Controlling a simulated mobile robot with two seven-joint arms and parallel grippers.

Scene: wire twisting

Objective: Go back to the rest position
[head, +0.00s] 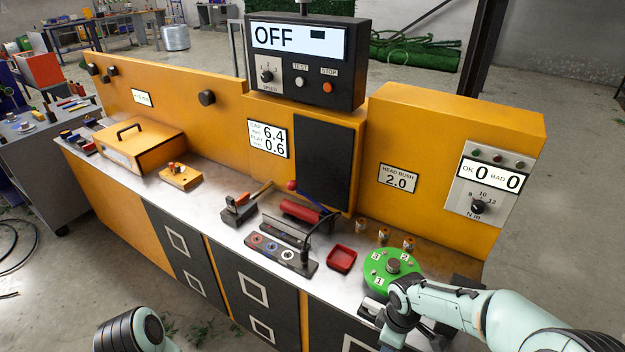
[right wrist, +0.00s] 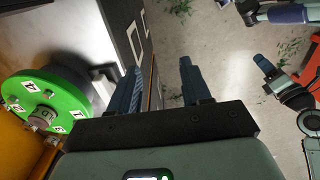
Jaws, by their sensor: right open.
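My right arm comes in from the right in the head view and bends down at the bench's front edge, beside the green round plate (head: 392,268). In the right wrist view my right gripper (right wrist: 161,88) is open, its two dark fingers apart with nothing between them. The green plate with number tags also shows at the left of that view (right wrist: 45,104), apart from the fingers. Only a rounded link of my left arm shows at the bottom left of the head view.
The long bench (head: 225,205) holds a yellow box (head: 140,148), a red tray (head: 342,259) and a dark block with coloured rings (head: 280,254). An orange back panel (head: 445,125) rises behind. A display box (head: 305,62) reads OFF. Open floor lies in front.

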